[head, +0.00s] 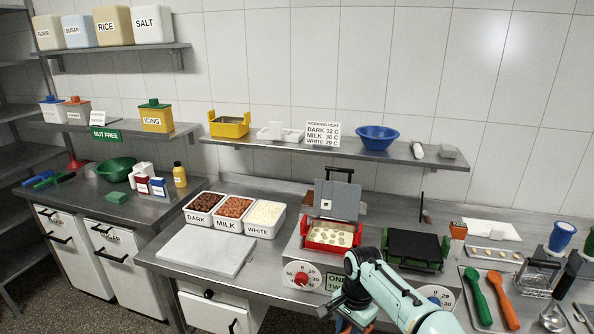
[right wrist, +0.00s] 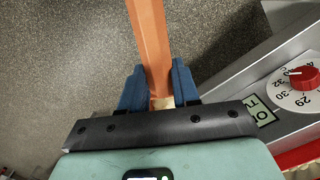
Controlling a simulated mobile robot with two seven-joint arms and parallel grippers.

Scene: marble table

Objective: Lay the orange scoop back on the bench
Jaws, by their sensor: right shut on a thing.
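My right gripper (right wrist: 160,88) is shut on the orange scoop (right wrist: 151,45); its blue fingers press on both sides of a long, flat orange handle. The handle runs out of the top of the right wrist view, over the speckled floor, and the scoop's far end is hidden. In the head view my right gripper (head: 352,320) is at the bottom edge, by the bench's front edge. The steel bench (head: 330,188) spans the middle and right. My left gripper is in neither view.
A tray at the right holds a green utensil (head: 477,297) and another orange utensil (head: 503,300). A warmer with a red tray (head: 330,236) and a dark-topped warmer (head: 413,247) stand behind my right arm. A marble slab (head: 205,250) lies bare at left, before the chocolate tubs (head: 235,212).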

